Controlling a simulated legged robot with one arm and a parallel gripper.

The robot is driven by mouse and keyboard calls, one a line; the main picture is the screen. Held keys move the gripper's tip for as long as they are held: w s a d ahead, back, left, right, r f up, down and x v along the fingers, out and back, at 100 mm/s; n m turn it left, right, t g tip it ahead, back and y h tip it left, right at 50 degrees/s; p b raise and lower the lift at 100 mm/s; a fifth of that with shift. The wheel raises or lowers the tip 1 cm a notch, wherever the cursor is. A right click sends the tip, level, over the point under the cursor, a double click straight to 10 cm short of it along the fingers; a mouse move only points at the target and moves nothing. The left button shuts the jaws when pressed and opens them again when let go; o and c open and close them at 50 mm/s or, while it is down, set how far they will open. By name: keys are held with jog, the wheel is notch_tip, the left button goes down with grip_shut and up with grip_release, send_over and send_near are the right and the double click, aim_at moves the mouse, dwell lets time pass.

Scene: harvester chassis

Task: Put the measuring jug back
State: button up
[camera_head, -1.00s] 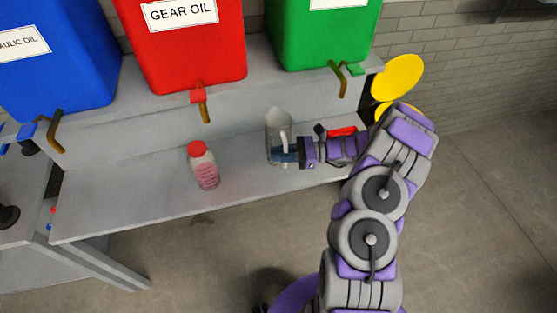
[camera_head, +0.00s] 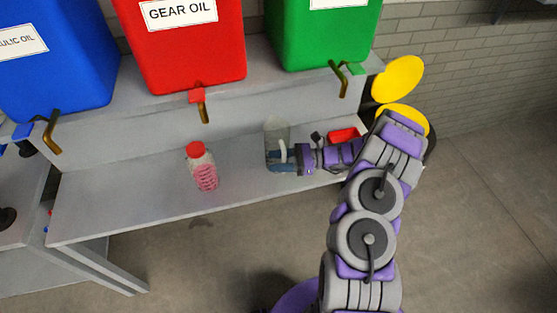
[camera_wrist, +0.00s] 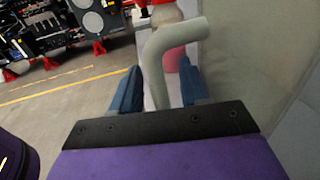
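The measuring jug (camera_head: 277,133) is clear and upright on the grey lower shelf (camera_head: 120,205), below the gap between the red and green tanks. Its pale handle faces my gripper (camera_head: 283,158). In the wrist view the handle (camera_wrist: 160,75) of the jug runs down between the two blue fingers of my gripper (camera_wrist: 163,92). The fingers are spread, with a visible gap beside the handle. The jug's base is partly hidden by the gripper.
A red-capped bottle with pink contents (camera_head: 202,168) stands left of the jug. A red item (camera_head: 343,135) lies behind my wrist. Blue (camera_head: 60,70), red (camera_head: 190,50) and green (camera_head: 318,40) tanks with brass spouts stand above. The shelf between bottle and jug is clear.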

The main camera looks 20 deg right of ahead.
jog(key=shift+d+r, duration=0.1)
jog(key=s+d+p, duration=0.2)
jog(key=d, duration=0.9)
jog(key=shift+s+d, duration=0.15)
jog(key=shift+d, duration=0.15)
